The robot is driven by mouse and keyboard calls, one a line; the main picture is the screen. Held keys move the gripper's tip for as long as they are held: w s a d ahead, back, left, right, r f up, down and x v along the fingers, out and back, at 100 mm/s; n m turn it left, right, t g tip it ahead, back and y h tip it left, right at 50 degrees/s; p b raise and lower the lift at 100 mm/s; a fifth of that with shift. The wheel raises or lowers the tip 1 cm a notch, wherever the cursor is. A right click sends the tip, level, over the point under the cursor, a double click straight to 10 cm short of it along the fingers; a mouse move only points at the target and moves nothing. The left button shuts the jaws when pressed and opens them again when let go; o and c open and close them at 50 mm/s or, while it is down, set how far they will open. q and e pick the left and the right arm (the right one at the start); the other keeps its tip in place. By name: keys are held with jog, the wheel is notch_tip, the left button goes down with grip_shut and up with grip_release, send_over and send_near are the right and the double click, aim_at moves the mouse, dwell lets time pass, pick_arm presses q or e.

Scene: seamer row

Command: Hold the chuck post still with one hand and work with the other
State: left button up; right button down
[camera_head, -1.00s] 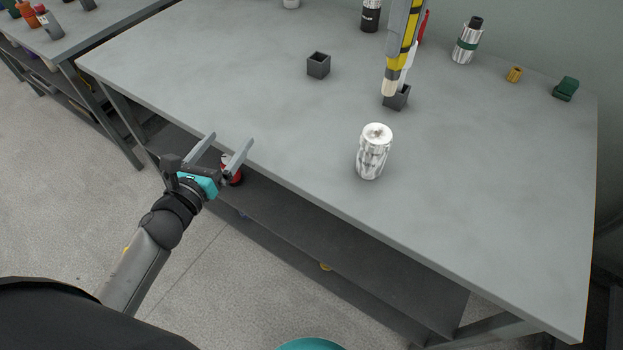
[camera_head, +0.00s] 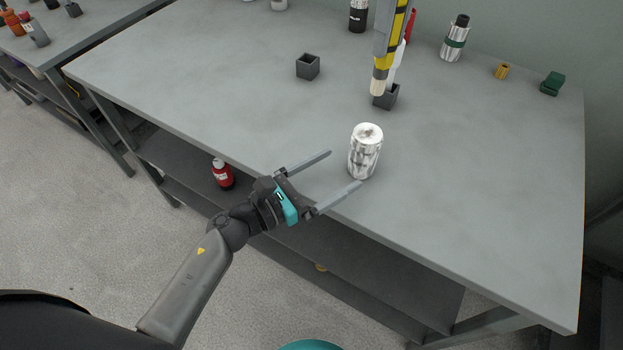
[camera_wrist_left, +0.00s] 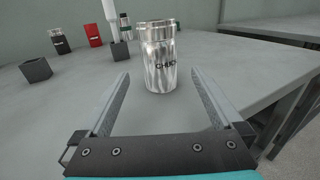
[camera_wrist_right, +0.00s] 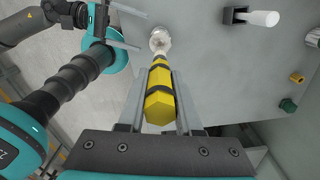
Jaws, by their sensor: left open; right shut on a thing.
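The chuck post seems to be the silver metal cylinder (camera_head: 366,152) standing upright near the table's front edge. In the left wrist view the post (camera_wrist_left: 159,58) stands ahead, between the lines of the fingers. My left gripper (camera_head: 345,168) is open and empty, its fingertips close to the post's left side; contact cannot be told. My right gripper (camera_wrist_right: 160,85) is shut on a yellow tool with black bands (camera_wrist_right: 159,104), whose far end points toward the post. The tool (camera_head: 384,50) also hangs in the head view, tip down, behind the post.
An empty dark square holder (camera_head: 307,66) stands left of the post. Another holder (camera_head: 386,99) with a white stick stands behind it. A silver-green cylinder (camera_head: 454,40), yellow piece (camera_head: 502,71) and green block (camera_head: 552,83) stand back right.

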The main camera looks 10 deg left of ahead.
aim_at(352, 162)
pick_arm(q)
jog(key=x, duration=0.5)
jog(key=shift+w+d, duration=0.25)
jog(key=shift+w, duration=0.05)
jog(key=c, duration=1.5)
